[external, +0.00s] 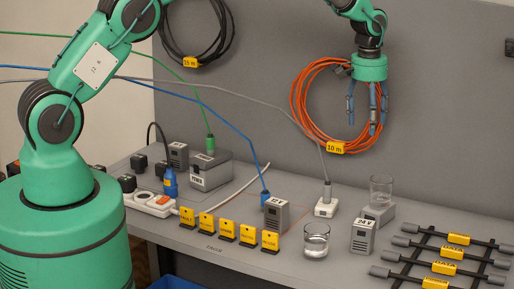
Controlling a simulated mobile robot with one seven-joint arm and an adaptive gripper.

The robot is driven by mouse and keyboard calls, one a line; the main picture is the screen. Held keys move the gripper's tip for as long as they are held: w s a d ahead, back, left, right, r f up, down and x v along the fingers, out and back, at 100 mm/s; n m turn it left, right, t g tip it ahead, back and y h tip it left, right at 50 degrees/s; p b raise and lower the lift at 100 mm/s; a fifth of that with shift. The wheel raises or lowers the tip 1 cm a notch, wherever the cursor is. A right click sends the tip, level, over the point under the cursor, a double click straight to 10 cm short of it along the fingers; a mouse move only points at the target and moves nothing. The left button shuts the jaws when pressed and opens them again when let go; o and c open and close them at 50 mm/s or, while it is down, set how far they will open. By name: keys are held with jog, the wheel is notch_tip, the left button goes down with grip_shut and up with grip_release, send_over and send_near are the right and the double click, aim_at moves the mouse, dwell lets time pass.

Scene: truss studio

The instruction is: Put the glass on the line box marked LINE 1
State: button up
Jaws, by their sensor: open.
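One clear glass (316,240) stands upright on the bench near its front edge and seems to hold some clear liquid. A second clear glass (381,190) appears to stand on a low grey box (379,214) farther right. My gripper (365,120) points down, open and empty, high above the bench and apart from both glasses. A pale box (325,207) takes a grey cable. I cannot tell which box is marked LINE 1.
Grey adapters (276,215), one marked 24 V (363,237), flank the front glass. Yellow tent signs (227,230) line the front edge. A rack of yellow-tagged cables (445,255) fills the right. An orange coil (318,112) hangs behind my gripper. Cables cross the left.

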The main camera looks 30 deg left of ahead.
jog(key=s+a+r+t, duration=0.1)
jog(key=s+a+r, duration=0.4)
jog(key=a+r, duration=0.4)
jog(key=s+a+r, duration=0.5)
jog(key=a+r, duration=0.3)
jog(key=r, duration=0.2)
jog(key=s+a+r+t, duration=0.1)
jog(key=s+a+r, duration=0.4)
jog(key=a+r, duration=0.4)
jog(key=s+a+r+t, duration=0.1)
jog(key=s+a+r, duration=0.2)
jog(key=s+a, duration=0.35)
jog(key=s+a+r+t, duration=0.1)
jog(key=s+a+r, duration=0.25)
jog(key=s, duration=0.55)
jog(key=s+a+f, duration=0.1)
jog(key=s+a, duration=0.2)
jog(key=s, duration=0.4)
jog(key=s+a+f+t, duration=0.1)
jog(key=s+a+f, duration=0.1)
jog(key=s, duration=0.6)
jog(key=shift+a+f, duration=0.3)
jog(key=shift+a, duration=0.5)
notch_tip(320, 180, down, 16)
jog(key=b, duration=1.6)
jog(key=shift+f, duration=0.15)
